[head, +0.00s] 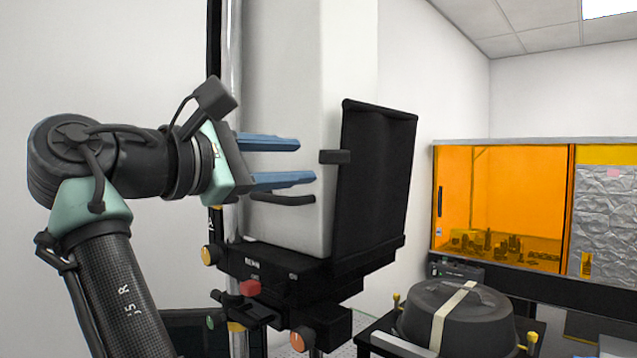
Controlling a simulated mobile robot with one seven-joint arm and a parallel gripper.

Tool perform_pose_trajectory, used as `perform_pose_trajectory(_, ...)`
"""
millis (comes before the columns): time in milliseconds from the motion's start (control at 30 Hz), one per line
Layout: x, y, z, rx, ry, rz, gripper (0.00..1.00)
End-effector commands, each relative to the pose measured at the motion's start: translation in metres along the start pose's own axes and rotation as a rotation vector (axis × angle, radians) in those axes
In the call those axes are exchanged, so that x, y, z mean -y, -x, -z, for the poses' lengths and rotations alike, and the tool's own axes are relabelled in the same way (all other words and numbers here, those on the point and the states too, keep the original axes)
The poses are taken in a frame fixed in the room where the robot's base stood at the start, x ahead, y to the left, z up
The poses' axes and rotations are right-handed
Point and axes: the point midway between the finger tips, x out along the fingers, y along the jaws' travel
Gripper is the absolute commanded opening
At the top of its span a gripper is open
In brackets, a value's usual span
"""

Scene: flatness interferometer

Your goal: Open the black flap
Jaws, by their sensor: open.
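The black flap (372,180) is on the right-hand face of the tall white instrument housing (290,85). It looks closed against that face, though its far edge is hard to judge. A dark tab (335,156) sticks out at the flap's left edge. My gripper (306,162) has two blue fingers, one above the other and spread apart, with nothing between them. It points right, in front of the white housing, with its fingertips a little left of the tab. I cannot tell the depth gap between them.
A dark curved handle (283,199) sits just below the lower finger. Below the housing is a black stage (300,275) with red and orange knobs. A round dark cover with a strap (455,318) stands at lower right. An orange-windowed enclosure (505,200) is behind.

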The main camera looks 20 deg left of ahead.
Motion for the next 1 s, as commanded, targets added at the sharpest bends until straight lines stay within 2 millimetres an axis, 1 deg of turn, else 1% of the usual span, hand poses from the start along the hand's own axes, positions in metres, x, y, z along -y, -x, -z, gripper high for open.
perform_pose_trajectory(33,0.003,0.012,0.003,0.0,-0.003,-0.004,0.47)
perform_pose_trajectory(100,0.003,0.024,0.003,0.0,-0.001,-0.003,0.47)
perform_pose_trajectory(200,0.002,0.038,0.002,0.0,0.0,-0.002,0.47)
perform_pose_trajectory(300,0.001,0.046,0.002,0.0,0.001,0.0,0.47)
perform_pose_trajectory(500,0.0,0.051,0.0,0.0,0.002,0.002,0.47)
perform_pose_trajectory(967,0.0,0.05,0.0,0.0,0.002,0.002,0.47)
perform_pose_trajectory(1000,0.005,0.046,0.004,-0.013,-0.025,-0.008,0.47)
